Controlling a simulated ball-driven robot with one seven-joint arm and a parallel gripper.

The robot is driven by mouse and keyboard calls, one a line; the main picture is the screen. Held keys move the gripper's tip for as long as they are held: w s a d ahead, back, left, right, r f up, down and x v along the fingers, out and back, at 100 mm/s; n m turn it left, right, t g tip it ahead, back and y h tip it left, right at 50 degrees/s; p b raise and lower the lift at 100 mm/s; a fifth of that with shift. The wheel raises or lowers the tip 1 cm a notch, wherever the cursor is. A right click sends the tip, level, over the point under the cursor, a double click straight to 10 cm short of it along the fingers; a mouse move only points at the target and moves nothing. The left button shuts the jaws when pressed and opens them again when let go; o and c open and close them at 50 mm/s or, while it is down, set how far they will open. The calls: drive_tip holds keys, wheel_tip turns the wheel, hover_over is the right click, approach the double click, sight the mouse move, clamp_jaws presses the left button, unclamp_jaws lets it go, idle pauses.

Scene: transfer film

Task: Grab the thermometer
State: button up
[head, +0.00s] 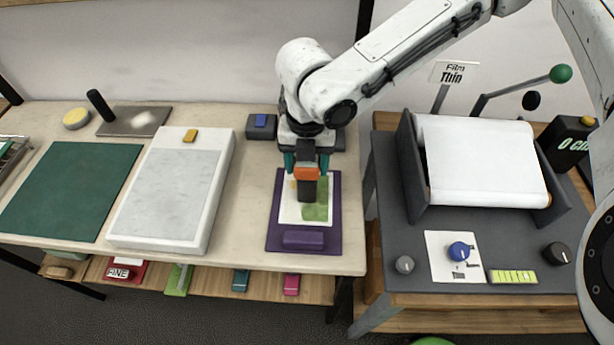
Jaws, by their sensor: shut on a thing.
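My gripper (306,164), with teal fingers, points down over the purple board (273,232). It is shut on a small orange and black device (307,188), which appears to be the thermometer. The device is in front of the white sheet with a green patch (316,212) on the board. I cannot tell whether its lower end touches the sheet. My gripper and the device hide the back part of the board and sheet.
A white-framed grey panel (170,195) and a green mat (75,190) lie left. A small grey block with a blue top (261,126) stands behind. Right, a dark station holds a white film roll (482,160), a blue knob (459,251) and a black display box (568,142).

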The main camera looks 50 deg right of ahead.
clamp_jaws()
drive_tip(key=shift+r, duration=0.1)
